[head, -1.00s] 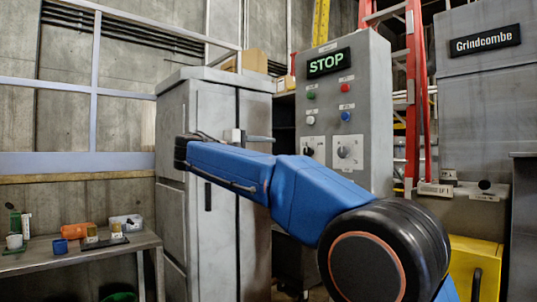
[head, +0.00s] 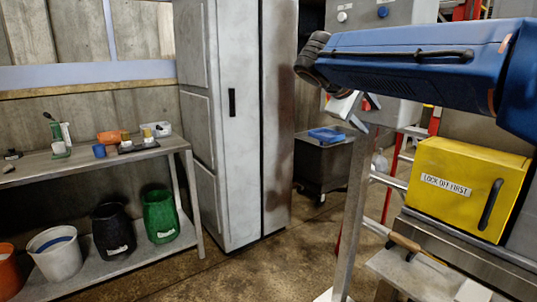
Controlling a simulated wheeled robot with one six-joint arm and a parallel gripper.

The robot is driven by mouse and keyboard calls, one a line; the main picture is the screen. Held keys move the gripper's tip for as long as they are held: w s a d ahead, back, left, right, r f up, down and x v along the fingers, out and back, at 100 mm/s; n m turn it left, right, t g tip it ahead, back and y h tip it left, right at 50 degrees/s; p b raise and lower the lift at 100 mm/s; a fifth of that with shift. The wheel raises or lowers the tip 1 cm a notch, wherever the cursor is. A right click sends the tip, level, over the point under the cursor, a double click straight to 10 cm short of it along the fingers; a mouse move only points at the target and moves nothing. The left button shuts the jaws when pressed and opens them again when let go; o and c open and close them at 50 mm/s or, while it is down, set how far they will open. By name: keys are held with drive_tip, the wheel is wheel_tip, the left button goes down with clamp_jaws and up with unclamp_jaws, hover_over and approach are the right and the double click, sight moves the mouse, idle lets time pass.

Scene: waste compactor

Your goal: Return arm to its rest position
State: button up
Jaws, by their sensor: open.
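My blue arm (head: 420,62) reaches in from the right edge, nearly level, with its dark ringed joint (head: 312,58) at its left end. Just below that joint, my gripper (head: 362,112) shows small and partly hidden under the arm, with its pale body and short grey fingers. It is open, and I see nothing held in it. It appears in front of the space beside the tall grey cabinet (head: 232,160). The control panel (head: 358,12) behind is mostly covered by the arm; a white and a blue button show above it.
A bench (head: 110,158) with small items stands left, several buckets on its lower shelf. A dark cart (head: 322,160) carries a blue tray. A yellow "LOCK OFF FIRST" box (head: 470,185) sits right, near a wooden-handled tool (head: 405,243). A grey post (head: 352,210) stands centre-right. Floor (head: 240,275) is open.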

drive_tip(key=s+d+f+m+g+y, duration=0.1)
drive_tip(key=s+d+f+y, duration=0.15)
drive_tip(key=s+f, duration=0.6)
drive_tip(key=s+d+f+m+g+y, duration=0.1)
drive_tip(key=s+d+f+m+y, duration=0.15)
drive_tip(key=s+f, duration=0.65)
drive_tip(key=s+a+f+m+y, duration=0.2)
drive_tip(key=s+f+m+y, duration=0.1)
drive_tip(key=s+f, duration=1.2)
drive_tip(key=shift+s+a+f+y, duration=0.15)
drive_tip(key=shift+s+a+y, duration=0.25)
drive_tip(key=shift+m, duration=0.25)
